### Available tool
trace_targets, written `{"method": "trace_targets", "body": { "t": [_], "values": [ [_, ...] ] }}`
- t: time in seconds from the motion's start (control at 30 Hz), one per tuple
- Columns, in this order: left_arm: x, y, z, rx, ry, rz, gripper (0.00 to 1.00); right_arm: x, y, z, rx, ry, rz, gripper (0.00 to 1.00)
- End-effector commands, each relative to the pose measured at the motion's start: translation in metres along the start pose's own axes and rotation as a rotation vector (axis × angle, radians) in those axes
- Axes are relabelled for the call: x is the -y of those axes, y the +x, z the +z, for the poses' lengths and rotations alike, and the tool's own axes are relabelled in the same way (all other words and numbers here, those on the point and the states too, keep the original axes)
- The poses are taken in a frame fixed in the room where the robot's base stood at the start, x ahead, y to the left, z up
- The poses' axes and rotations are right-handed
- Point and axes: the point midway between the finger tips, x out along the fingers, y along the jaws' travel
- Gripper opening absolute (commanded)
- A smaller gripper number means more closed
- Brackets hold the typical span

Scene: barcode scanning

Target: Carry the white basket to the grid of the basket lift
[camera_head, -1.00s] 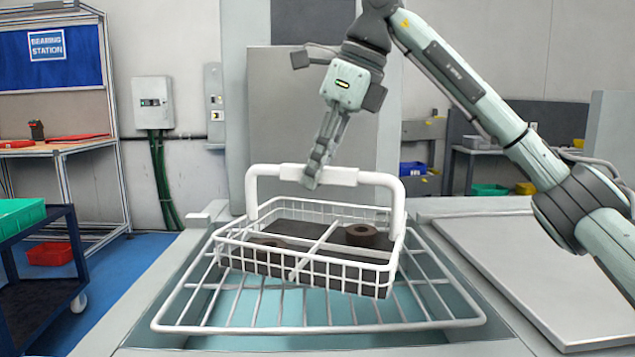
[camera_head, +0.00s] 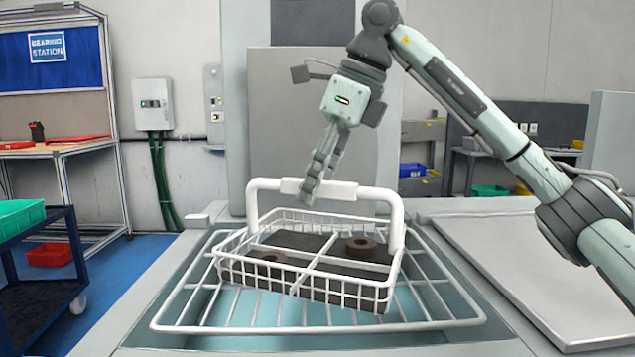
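The white basket (camera_head: 331,292) is a wire basket with a tall handle (camera_head: 345,190) and dark ring-shaped parts (camera_head: 361,245) inside its divided compartments. It is over the white wire grid (camera_head: 440,318) of the basket lift, inside the grid's outline. I cannot tell whether its bottom touches the grid bars. My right gripper (camera_head: 308,193) is shut on the basket's handle, near the middle of the top bar. The handle hides part of the fingertips. My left gripper is not in view.
The grid sits over a teal-bottomed well with a grey rim (camera_head: 140,297). A flat grey surface (camera_head: 560,270) lies to the right. A grey panel (camera_head: 300,130) stands behind the lift. A dark cart (camera_head: 50,260) with a green bin (camera_head: 20,216) stands at left.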

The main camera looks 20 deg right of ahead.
Motion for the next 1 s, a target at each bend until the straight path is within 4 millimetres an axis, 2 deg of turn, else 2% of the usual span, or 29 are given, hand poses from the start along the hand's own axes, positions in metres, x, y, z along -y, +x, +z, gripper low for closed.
{"method": "trace_targets", "body": {
  "t": [0.13,0.27,0.4,0.6,0.77,1.0],
  "values": [
    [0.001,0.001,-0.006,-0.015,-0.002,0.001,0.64,0.0,-0.018,0.002,0.004,0.0,-0.001,0.36],
    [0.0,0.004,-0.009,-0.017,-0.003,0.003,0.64,0.0,-0.046,0.002,0.005,-0.001,-0.003,0.36],
    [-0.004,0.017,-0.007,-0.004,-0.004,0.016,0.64,0.001,-0.079,0.002,0.003,0.0,-0.004,0.36],
    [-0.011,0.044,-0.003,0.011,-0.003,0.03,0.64,0.0,-0.11,0.002,0.001,0.0,-0.002,0.36],
    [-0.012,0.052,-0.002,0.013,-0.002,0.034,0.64,0.0,-0.12,0.001,0.0,-0.001,-0.001,0.36],
    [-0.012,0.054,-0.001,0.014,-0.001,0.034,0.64,0.0,-0.121,0.001,0.0,-0.001,0.001,0.36]
  ]
}}
